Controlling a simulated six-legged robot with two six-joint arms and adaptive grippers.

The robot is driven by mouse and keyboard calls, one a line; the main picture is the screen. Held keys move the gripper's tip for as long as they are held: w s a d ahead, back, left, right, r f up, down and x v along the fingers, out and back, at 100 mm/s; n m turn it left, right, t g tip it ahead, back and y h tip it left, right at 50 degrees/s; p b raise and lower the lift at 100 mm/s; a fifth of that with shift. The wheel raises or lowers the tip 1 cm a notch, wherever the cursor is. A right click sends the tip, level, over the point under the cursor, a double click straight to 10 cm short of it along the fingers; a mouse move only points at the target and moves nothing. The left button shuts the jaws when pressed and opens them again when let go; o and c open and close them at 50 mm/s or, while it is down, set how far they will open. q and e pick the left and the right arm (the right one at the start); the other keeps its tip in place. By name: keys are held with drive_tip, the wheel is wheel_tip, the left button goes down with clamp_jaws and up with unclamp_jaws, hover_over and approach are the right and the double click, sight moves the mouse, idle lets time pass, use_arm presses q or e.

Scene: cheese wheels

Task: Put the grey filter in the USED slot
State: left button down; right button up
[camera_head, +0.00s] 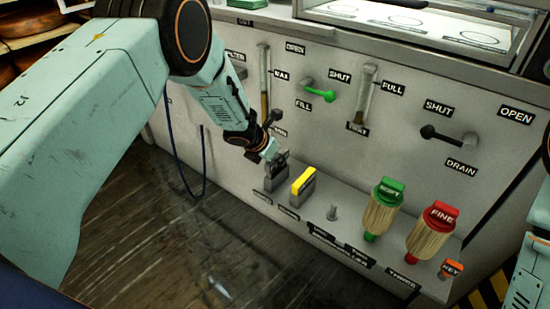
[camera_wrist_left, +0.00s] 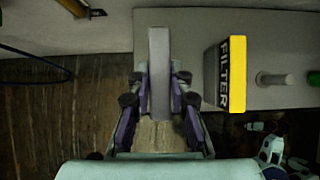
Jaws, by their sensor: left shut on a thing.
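My left gripper (camera_head: 270,150) is shut on the grey filter (camera_head: 277,172), at the left end of the panel's ledge. In the left wrist view the grey filter (camera_wrist_left: 159,65) is a narrow upright slab between the two fingers of the left gripper (camera_wrist_left: 159,90). Its lower end is at the ledge; I cannot tell whether it sits in a slot or just above one. The yellow-topped filter (camera_head: 303,182) stands just to its right, and its FILTER label shows in the wrist view (camera_wrist_left: 225,75). The small ledge labels below are too blurred to read surely. My right gripper is out of view.
Right along the ledge are a small grey peg (camera_head: 332,213), a green SOFT brush (camera_head: 382,210), a red FINE brush (camera_head: 432,231) and an orange KEY tag (camera_head: 451,269). Above are a green FILL lever (camera_head: 320,95) and a black DRAIN lever (camera_head: 448,135). A blue cable (camera_head: 190,180) hangs left.

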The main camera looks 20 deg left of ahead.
use_arm(q)
drive_tip(key=shift+f+b, duration=1.2)
drive_tip(key=shift+f, duration=0.1)
drive_tip(key=c, duration=1.1)
unclamp_jaws()
drive_tip(key=shift+c, duration=0.2)
drive_tip(key=shift+r, duration=0.1)
drive_tip(key=v, duration=1.2)
